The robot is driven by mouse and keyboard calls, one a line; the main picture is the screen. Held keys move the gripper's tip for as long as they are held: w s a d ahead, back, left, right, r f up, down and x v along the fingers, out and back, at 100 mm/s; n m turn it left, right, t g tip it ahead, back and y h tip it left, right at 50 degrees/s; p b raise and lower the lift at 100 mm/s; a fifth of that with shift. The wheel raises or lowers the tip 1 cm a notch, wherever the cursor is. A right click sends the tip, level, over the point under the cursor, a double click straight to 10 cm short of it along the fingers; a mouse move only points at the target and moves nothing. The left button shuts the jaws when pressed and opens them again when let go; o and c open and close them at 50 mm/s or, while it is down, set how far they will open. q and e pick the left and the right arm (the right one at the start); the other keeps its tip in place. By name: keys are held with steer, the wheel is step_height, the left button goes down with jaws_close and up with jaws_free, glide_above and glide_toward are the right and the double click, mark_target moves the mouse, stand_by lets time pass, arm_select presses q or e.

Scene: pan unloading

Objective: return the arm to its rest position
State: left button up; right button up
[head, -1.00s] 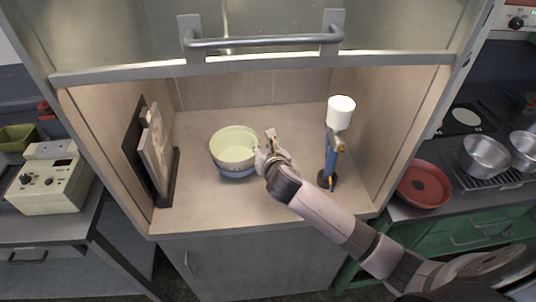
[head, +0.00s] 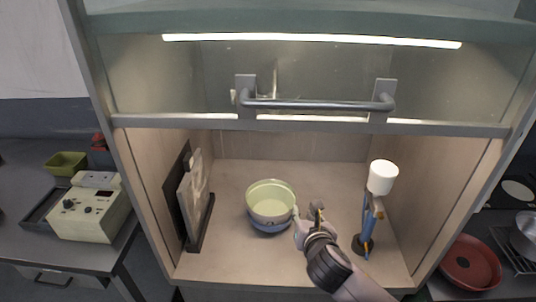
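My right arm reaches in from the bottom right of the head view. Its gripper (head: 308,210) is inside the open cabinet, just right of a pale green bowl (head: 271,197). The two fingers look spread, with nothing visible between them. The left finger is close to the bowl's right side; I cannot tell if it touches. The bowl sits upright on a blue-grey base on the cabinet floor. My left gripper is out of view.
A raised sash with a grey handle (head: 318,105) spans the cabinet above the arm. A blue stand with a white cup (head: 382,177) is right of the gripper. A framed panel (head: 192,200) leans at left. A red pan (head: 470,262) lies outside, right.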

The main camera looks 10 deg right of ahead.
steer(key=s+f+m+g+y, duration=0.1)
steer(key=s+f+m+g, duration=0.25)
steer(key=s+m, duration=0.65)
steer(key=s+a+f+m+g, duration=0.1)
steer(key=s+f+m+g, duration=0.3)
steer(key=s+m, duration=0.6)
steer(key=s+f+m+g+y, duration=0.1)
steer(key=s+f+m+g, duration=0.2)
steer(key=s+f+m, duration=0.5)
steer(key=s+f+m+b, duration=0.2)
steer(key=s+f+b, duration=0.1)
steer(key=f, duration=2.3)
steer(key=s+d+f+g+b, duration=0.2)
steer(key=s+f, duration=1.5)
steer(key=f, duration=0.2)
steer(key=shift+d+f+n+b, duration=0.15)
steer(key=shift+d+n+b, duration=0.15)
steer(key=shift+d+b, duration=0.1)
